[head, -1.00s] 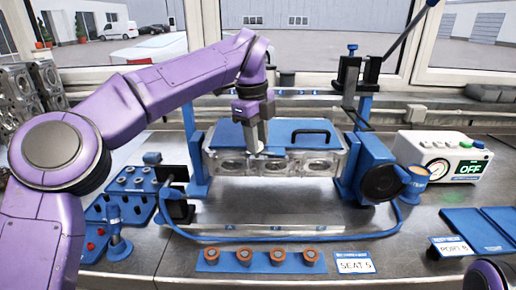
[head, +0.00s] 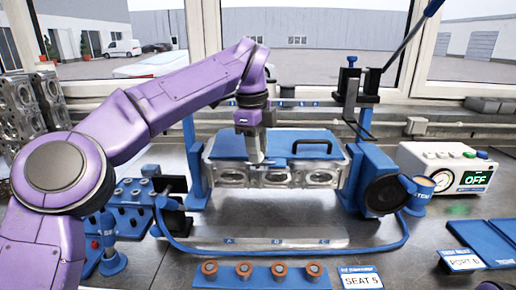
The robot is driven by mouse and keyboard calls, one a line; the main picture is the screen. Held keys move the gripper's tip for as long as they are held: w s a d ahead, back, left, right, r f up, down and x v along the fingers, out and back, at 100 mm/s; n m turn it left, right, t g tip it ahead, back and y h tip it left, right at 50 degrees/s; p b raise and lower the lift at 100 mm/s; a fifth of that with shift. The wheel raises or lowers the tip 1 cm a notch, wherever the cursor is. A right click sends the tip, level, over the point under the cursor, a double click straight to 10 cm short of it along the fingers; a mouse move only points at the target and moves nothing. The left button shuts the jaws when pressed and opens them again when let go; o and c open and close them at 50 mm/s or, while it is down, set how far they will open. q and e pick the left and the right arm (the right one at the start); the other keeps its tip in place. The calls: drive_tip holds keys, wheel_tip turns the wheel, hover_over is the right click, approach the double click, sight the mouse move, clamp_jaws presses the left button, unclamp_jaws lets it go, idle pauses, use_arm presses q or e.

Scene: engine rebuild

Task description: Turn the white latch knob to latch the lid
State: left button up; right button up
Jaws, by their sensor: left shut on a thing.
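The blue lid (head: 283,136) with a black handle (head: 316,139) lies flat on the silver engine head (head: 318,174), which sits in a blue-framed fixture. My left gripper (head: 254,160) reaches down to the front edge of the lid, left of the handle. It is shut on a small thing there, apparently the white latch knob. The fingers cover the knob, so its angle cannot be told. My right gripper is not in view.
A blue rack with orange-topped pieces (head: 266,277) lies in front, beside a "SEAT 5" card (head: 362,278). A blue hose (head: 290,250) crosses the bench. A white tester reading OFF (head: 447,167) stands at right, and a black lever (head: 405,40) rises behind.

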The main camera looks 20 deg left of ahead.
use_arm(q)
drive_tip(key=o, duration=1)
drive_tip(key=shift+a, duration=0.15)
drive_tip(key=shift+o, duration=0.2)
drive_tip(key=shift+w+a+f, duration=0.1)
drive_tip(key=shift+a, duration=0.05)
drive_tip(key=shift+r, duration=0.25)
wheel_tip(320, 180, up, 10)
drive_tip(key=s+p, duration=0.1)
drive_tip(key=p, duration=0.3)
drive_tip(key=shift+a, duration=0.3)
